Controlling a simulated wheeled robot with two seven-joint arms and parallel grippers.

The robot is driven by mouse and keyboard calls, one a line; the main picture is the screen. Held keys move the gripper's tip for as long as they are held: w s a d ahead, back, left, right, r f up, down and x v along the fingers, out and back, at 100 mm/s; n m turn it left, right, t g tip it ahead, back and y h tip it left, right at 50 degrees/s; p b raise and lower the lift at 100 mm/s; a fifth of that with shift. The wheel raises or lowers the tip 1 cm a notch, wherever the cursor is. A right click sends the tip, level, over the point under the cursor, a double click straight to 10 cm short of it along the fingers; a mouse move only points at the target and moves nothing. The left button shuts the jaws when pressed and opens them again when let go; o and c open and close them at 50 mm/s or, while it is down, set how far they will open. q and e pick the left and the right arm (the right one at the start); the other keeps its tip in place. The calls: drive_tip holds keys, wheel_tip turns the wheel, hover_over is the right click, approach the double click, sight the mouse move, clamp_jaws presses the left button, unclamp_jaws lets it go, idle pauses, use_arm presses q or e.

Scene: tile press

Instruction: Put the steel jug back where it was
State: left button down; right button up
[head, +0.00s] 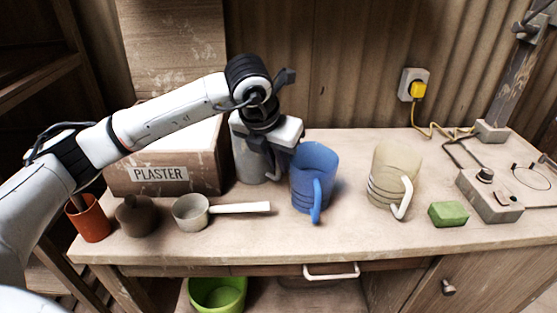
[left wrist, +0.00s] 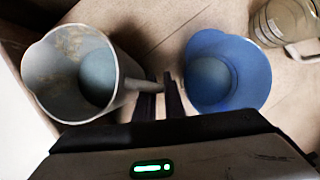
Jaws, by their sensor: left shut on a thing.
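The steel jug (head: 248,158) is grey and upright at the back of the bench, between the plaster box and the blue jug. My left gripper (head: 274,162) reaches over it from above and hides part of its top and handle. In the left wrist view the steel jug (left wrist: 42,72) is at the left, its open mouth showing. Its handle runs between the fingers of my left gripper (left wrist: 160,103), which is shut on it. Whether the base touches the bench I cannot tell for certain. My right gripper is not in view.
The blue jug (head: 314,172) stands close to the right of my left gripper. The plaster box (head: 160,178) is close to the left.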

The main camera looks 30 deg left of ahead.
use_arm(q)
drive_tip(key=c, duration=2.1)
unclamp_jaws()
drive_tip(key=v, duration=1.2)
